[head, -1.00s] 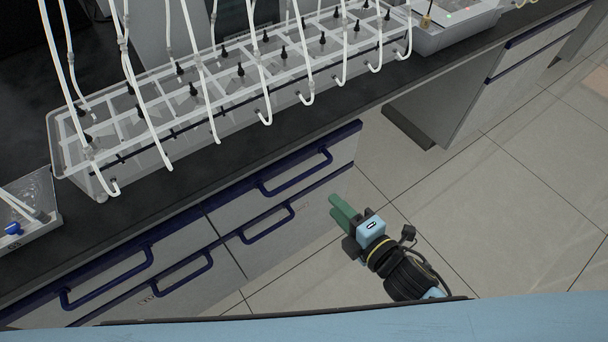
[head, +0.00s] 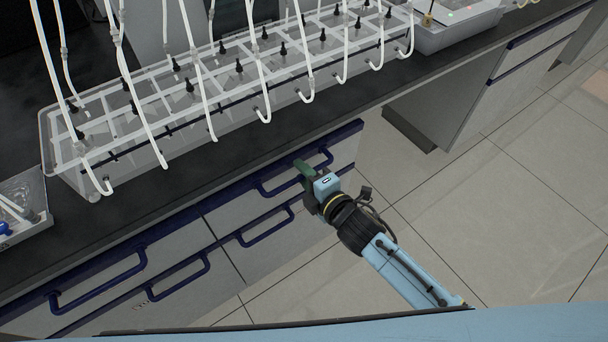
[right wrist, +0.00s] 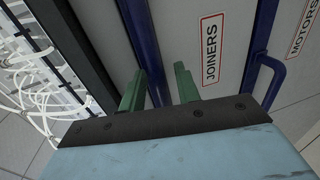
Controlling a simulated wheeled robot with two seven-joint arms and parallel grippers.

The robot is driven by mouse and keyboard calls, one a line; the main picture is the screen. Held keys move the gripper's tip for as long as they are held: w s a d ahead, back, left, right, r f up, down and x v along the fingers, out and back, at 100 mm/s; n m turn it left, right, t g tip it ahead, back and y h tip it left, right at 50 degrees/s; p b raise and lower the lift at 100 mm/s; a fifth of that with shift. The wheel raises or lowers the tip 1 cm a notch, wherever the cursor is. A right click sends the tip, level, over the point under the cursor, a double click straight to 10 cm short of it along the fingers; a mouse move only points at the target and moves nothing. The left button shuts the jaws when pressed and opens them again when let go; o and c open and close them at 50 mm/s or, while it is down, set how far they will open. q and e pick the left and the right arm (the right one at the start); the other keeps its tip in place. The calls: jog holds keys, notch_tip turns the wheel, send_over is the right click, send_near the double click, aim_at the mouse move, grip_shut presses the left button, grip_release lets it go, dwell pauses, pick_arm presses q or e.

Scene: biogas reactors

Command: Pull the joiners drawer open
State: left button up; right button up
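The joiners drawer (head: 341,157) is the upper right drawer under the bench, with a grey front and a blue handle (head: 275,187). It looks shut. Its red-bordered JOINERS label (right wrist: 210,49) shows in the right wrist view. My right gripper (head: 303,168) is at this handle, partly covering it. In the right wrist view its two green fingers (right wrist: 159,85) are apart, with a blue bar (right wrist: 139,40) running between them, closer to the left finger. I cannot tell whether they touch it. My left gripper is not in view.
The drawer below has a MOTORS label (right wrist: 307,30) and its own blue handle (head: 266,226). More handled drawers (head: 100,280) lie to the left. A clear tank with white tubes (head: 230,95) stands on the dark bench (head: 190,165). Tiled floor (head: 480,220) is free at right.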

jog(key=shift+w, duration=0.1)
grip_shut()
dwell(0.4)
